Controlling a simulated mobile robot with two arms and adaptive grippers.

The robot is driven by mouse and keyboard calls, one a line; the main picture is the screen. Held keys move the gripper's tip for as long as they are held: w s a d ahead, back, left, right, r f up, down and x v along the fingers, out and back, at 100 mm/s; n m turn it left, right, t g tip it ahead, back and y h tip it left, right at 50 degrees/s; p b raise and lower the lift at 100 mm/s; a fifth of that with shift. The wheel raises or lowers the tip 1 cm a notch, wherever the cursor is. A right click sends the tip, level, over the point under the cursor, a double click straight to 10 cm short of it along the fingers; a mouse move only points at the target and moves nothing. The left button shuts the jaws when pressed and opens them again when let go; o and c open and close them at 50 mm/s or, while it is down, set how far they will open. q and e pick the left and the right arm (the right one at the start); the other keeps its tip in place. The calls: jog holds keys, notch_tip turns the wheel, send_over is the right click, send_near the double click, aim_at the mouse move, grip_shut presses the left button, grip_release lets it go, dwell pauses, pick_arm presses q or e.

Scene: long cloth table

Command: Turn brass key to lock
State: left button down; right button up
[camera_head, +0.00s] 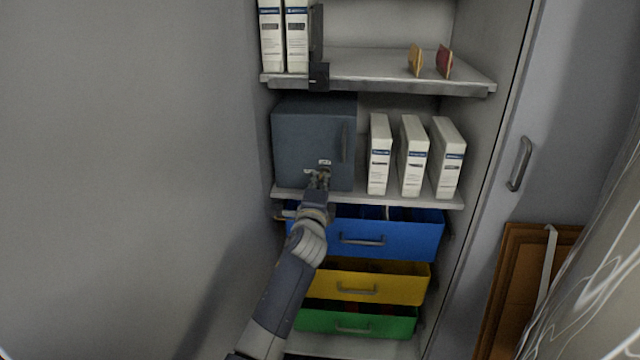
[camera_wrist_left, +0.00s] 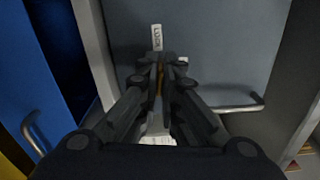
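The dark grey-blue lockbox (camera_head: 300,130) stands on the middle shelf with its door shut. My left gripper (camera_head: 318,178) is at the lower part of its door. In the left wrist view, the fingers of my left gripper (camera_wrist_left: 158,66) are close together on the brass key (camera_wrist_left: 159,80), a thin strip of which shows between them. The fingers hide most of the key and its keyhole. A white label reading LOCK (camera_wrist_left: 156,38) is on the door beyond the fingertips. My right gripper is in neither view.
Several white binders, one here (camera_head: 413,160), stand right of the lockbox. The lockbox handle (camera_head: 344,142) is on the door's right side. Blue (camera_head: 400,240), yellow (camera_head: 400,287) and green (camera_head: 390,322) drawers sit below, close to my left arm.

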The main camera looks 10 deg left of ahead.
pick_arm(q)
jog(key=shift+f+n, duration=0.1)
jog(key=shift+n, duration=0.7)
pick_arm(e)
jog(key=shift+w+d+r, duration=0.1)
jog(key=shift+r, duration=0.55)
pick_arm(q)
jog(key=c, duration=1.8)
grip_release()
jog(key=shift+a, duration=0.1)
jog(key=s, duration=1.2)
